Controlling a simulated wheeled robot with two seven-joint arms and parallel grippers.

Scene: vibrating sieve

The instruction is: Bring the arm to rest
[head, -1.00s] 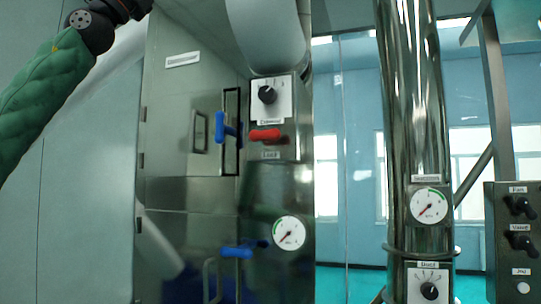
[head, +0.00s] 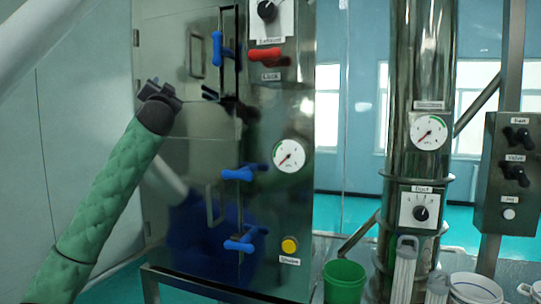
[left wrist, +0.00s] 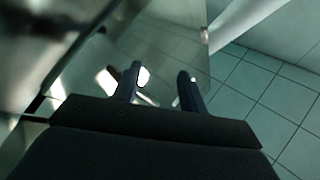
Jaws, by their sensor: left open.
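My left arm (head: 107,197), in a green quilted sleeve, rises from the lower left in the head view. Its black left gripper (head: 212,95) is in front of the steel cabinet door, left of the blue handles. In the left wrist view the two fingers of this gripper (left wrist: 160,77) stand apart with nothing between them. I cannot tell from these views how far the fingers are from the cabinet. My right gripper is not in view.
The steel cabinet (head: 165,70) has blue handles (head: 238,174), a red lock handle (head: 265,55), a gauge (head: 289,155) and a yellow button (head: 289,245). To the right are a duct column (head: 419,90), a control box (head: 508,200), a green bucket (head: 344,282) and white containers (head: 474,288).

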